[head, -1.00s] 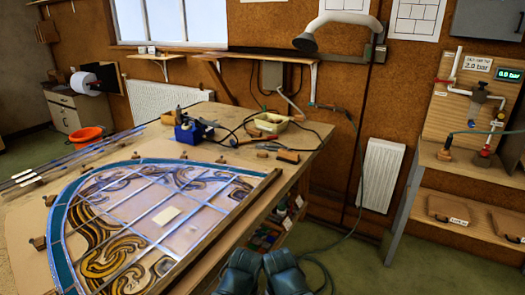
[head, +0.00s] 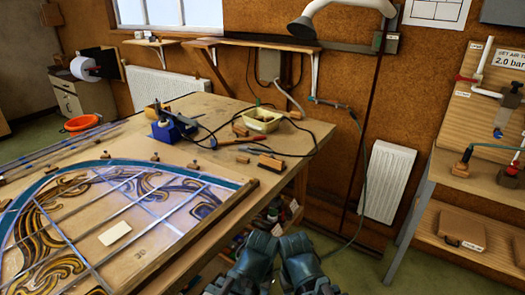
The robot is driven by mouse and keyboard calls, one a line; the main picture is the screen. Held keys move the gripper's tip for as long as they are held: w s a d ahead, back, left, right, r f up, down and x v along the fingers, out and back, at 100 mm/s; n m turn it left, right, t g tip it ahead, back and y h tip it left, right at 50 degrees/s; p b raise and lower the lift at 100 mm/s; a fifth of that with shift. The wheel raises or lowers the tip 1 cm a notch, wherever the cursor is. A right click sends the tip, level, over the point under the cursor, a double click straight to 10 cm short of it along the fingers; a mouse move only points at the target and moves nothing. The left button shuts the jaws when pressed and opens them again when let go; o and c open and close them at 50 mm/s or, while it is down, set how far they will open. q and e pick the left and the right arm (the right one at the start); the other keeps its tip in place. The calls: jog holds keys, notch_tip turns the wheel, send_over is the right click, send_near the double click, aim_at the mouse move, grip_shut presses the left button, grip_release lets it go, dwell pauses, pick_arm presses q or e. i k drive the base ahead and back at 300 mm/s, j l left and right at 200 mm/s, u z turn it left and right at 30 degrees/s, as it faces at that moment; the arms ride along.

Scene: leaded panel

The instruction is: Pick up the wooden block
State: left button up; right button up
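A brown wooden block (head: 271,162) lies flat near the right edge of the workbench (head: 215,165), in front of a cream tray. A smaller wooden block (head: 240,131) lies just left of the tray. I cannot tell from the picture which of these the task means. My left gripper (head: 254,258) and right gripper (head: 299,258) are side by side at the bottom of the head view, low and on the near side of the bench. Both are well apart from the blocks. Their fingers are not clear enough to show whether they are open or shut.
A leaded glass panel (head: 150,205) covers the near left of the bench, with small wooden pieces along its edge. A soldering iron in a blue stand (head: 172,128), its cable, and the cream tray (head: 262,121) stand behind. A wooden stand (head: 468,195) is at right.

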aim_at(241, 159)
jog(key=i+l, duration=0.95)
jog(key=l, duration=0.2)
jog(key=i+l, duration=0.45)
jog(key=i+l+u, duration=0.15)
jog(key=l, duration=0.15)
jog(key=i+l+u, duration=0.1)
jog(key=l, duration=0.2)
jog(key=u, duration=1.8)
jog(key=i+l, duration=0.05)
